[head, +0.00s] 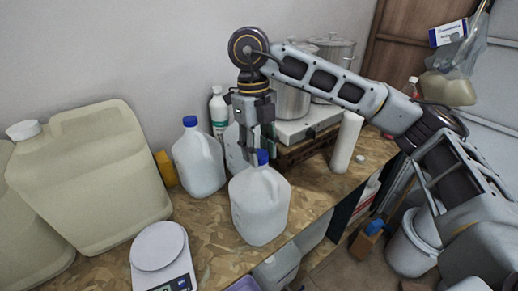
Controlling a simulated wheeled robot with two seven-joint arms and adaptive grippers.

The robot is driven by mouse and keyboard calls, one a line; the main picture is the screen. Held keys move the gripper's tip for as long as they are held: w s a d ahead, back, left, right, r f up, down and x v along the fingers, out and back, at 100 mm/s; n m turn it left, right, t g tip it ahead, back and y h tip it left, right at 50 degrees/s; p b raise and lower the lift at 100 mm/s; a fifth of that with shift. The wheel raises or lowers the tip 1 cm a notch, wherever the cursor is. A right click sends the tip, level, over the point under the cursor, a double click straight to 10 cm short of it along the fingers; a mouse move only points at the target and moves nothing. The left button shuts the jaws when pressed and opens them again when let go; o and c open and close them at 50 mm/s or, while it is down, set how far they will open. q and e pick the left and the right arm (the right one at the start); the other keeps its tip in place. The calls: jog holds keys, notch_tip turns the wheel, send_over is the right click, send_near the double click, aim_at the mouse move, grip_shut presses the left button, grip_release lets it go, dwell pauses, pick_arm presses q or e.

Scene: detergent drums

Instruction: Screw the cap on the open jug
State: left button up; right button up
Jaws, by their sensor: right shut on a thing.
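A white jug (260,208) stands upright near the front edge of the wooden worktop. A blue cap (262,157) is at its mouth; I cannot tell whether it is threaded on. My right gripper (256,152) points down from above and is shut on this cap. The fingers hide part of the cap and the jug's neck. A second white jug (199,163) with a blue cap (189,121) stands to the left. A third white jug (233,150) is behind the gripper, and its top is hidden. My left gripper is out of view.
Large beige drums (95,180) fill the left, with a white scale (160,255) in front. A white roll (346,141) stands at right. The worktop's edge is close to the front jug.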

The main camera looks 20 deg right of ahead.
jog(key=shift+f, duration=0.1)
jog(key=shift+m+y+b, duration=0.3)
jog(key=shift+m, duration=2.5)
jog(key=shift+f+m, duration=0.1)
jog(key=shift+m, duration=0.3)
jog(key=shift+m+b, duration=0.3)
jog(key=shift+m, duration=0.8)
jog(key=shift+d+m+y, duration=0.1)
jog(key=shift+m+y, duration=0.3)
jog(key=shift+m, duration=1)
jog(key=shift+m, duration=0.3)
jog(key=shift+m, duration=0.5)
jog(key=shift+s+m+t+b, duration=0.1)
jog(key=shift+m+t+b, duration=0.35)
jog(key=shift+m, duration=1.65)
